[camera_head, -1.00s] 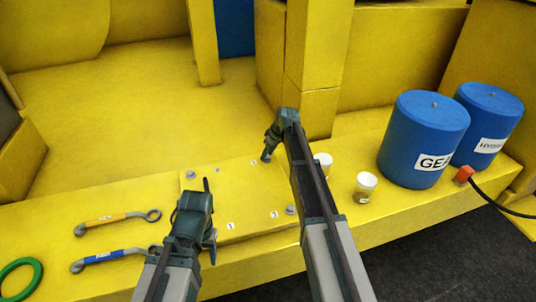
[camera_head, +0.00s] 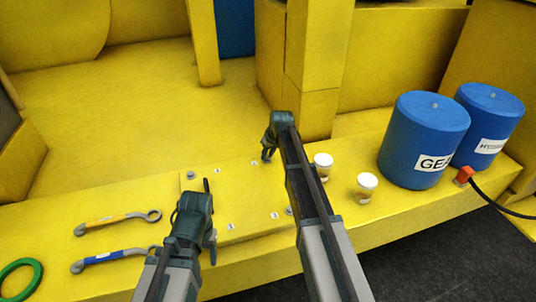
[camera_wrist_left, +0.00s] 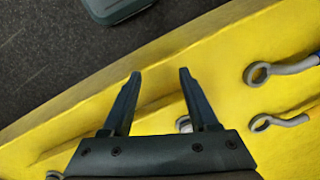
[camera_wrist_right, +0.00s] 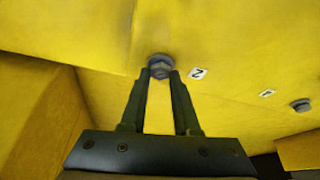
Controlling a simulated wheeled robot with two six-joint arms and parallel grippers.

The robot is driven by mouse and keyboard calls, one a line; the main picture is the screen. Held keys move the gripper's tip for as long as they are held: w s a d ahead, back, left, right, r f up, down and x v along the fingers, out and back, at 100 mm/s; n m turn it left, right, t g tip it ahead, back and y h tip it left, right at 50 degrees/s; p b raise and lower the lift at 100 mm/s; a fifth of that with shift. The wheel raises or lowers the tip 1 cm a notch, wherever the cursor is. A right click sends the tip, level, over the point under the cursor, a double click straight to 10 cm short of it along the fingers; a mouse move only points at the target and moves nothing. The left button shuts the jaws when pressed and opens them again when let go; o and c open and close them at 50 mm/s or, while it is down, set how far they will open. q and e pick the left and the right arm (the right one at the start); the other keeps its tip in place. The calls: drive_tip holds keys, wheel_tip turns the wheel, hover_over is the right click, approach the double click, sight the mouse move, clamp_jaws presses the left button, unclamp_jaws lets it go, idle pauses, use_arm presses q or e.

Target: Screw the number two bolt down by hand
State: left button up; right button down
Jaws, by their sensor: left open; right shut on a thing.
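The number two bolt (camera_wrist_right: 161,66) is a grey hex head on the yellow plate (camera_wrist_right: 215,95), beside a white label reading 2 (camera_wrist_right: 198,73). My right gripper (camera_wrist_right: 160,75) is shut on the bolt head, with one finger on each side. In the head view the right gripper (camera_head: 268,152) reaches down to the plate's far right corner, and the bolt is hidden there. My left gripper (camera_wrist_left: 160,73) is open and empty. In the head view the left gripper (camera_head: 211,215) hangs over the plate's near left part, apart from the bolt.
Another bolt (camera_head: 190,175) sits at the plate's far left and one (camera_head: 288,210) near the right arm. Orange (camera_head: 115,221) and blue (camera_head: 110,256) wrenches lie left. A green ring (camera_head: 20,277) lies front left.

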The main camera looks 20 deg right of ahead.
drive_tip(key=m+h, duration=0.1)
drive_tip(key=m, duration=0.3)
drive_tip(key=shift+a+h, duration=0.1)
drive_tip(key=shift+h, duration=0.3)
drive_tip(key=shift+m+h, duration=0.6)
drive_tip(key=shift+m, duration=1.5)
drive_tip(key=c, duration=0.6)
unclamp_jaws()
drive_tip(key=shift+c, duration=0.2)
use_arm(q)
drive_tip(key=shift+r, duration=0.15)
use_arm(e)
drive_tip(key=shift+a+r, duration=0.1)
drive_tip(key=shift+r, duration=0.1)
use_arm(q)
wheel_tip(320, 180, up, 12)
drive_tip(key=p, duration=1.2)
drive_tip(key=shift+r+p, duration=0.2)
drive_tip(key=shift+p, duration=0.15)
use_arm(e)
drive_tip(key=v, duration=1.3)
drive_tip(key=shift+a+r, duration=0.15)
drive_tip(key=shift+r, duration=0.1)
